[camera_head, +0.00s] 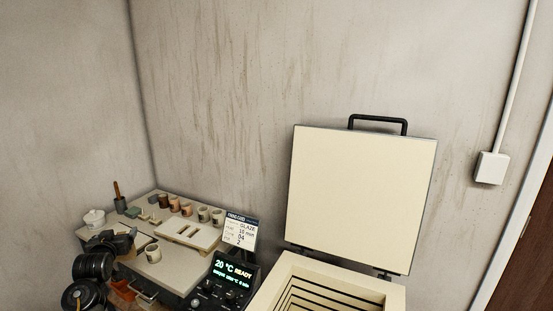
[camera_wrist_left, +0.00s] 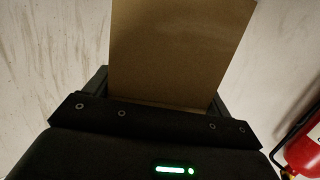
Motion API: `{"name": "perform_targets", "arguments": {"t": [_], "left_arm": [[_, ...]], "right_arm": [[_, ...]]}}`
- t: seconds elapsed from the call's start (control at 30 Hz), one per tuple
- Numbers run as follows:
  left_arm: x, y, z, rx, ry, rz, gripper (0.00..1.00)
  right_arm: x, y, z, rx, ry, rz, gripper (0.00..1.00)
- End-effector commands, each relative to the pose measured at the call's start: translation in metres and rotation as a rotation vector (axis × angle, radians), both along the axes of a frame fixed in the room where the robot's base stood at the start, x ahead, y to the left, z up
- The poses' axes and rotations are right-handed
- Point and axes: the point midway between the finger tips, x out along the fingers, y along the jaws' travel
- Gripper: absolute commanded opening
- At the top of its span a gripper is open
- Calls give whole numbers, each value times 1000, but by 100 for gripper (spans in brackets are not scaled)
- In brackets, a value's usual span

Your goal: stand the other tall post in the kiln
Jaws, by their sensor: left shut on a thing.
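The kiln (camera_head: 390,292) stands at the lower right with its lid (camera_head: 362,195) raised. Its grooved inner wall shows, but its floor is out of view. My left gripper (camera_head: 132,236) is over the left part of the worktable, partly hidden by its own wrist. In the left wrist view a flat-sided tan piece (camera_wrist_left: 180,50) rises from between the jaws, which are shut on it. It may be a tall post, but its full length is cut off. I cannot make out another tall post. My right gripper is out of view.
A control panel (camera_head: 226,278) and a card (camera_head: 240,230) stand between table and kiln. A red extinguisher (camera_wrist_left: 305,150) shows in the wrist view.

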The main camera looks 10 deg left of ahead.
Motion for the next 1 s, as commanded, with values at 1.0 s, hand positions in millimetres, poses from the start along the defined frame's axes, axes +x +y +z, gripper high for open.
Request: {"name": "perform_targets", "arguments": {"t": [1.0], "left_arm": [[-165, -394, 21, -15, -5, -471, 53]], "right_arm": [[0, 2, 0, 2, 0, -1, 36]]}}
